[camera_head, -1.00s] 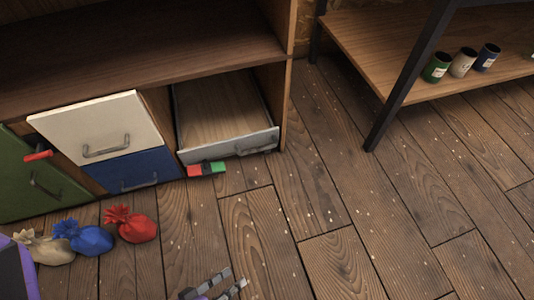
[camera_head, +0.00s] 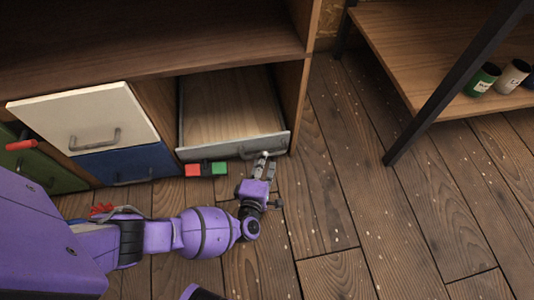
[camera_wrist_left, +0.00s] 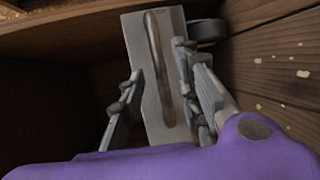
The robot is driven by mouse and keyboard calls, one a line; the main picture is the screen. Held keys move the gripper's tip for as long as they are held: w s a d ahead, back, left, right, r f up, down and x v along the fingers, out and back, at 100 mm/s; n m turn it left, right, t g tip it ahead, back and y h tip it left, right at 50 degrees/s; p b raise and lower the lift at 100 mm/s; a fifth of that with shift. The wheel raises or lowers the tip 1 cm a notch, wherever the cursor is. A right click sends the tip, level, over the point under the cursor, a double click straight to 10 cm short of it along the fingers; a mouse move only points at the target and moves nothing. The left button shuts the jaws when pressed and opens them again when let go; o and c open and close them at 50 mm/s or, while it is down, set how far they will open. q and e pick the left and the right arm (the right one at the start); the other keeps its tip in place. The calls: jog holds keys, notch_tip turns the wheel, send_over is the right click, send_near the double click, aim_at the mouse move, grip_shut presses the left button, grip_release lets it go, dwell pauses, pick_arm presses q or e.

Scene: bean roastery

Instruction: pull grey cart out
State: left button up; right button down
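The grey cart (camera_head: 215,149) sits in the right bay of the wooden cabinet, low near the floor. It is an open box with a wooden bottom and a grey front with a handle. My left gripper (camera_head: 264,162) is at the right part of that front, by the handle. In the left wrist view my left gripper (camera_wrist_left: 158,80) is open, its fingers apart on either side of the grey front (camera_wrist_left: 150,110) and its bar-shaped handle (camera_wrist_left: 160,65). I see no clear grip on the handle. My right gripper is not in view.
A red, dark and green block (camera_head: 206,169) lies on the floor before the cart. White (camera_head: 85,115), blue (camera_head: 130,165) and green (camera_head: 50,178) fronts stand left. A dark-legged shelf (camera_head: 425,120) with cans stands right. The floor between is clear.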

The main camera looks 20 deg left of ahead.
pick_arm(q)
jog(key=shift+b+x, duration=0.75)
jog(key=shift+x, duration=1.35)
jog(key=shift+r, duration=0.1)
grip_shut()
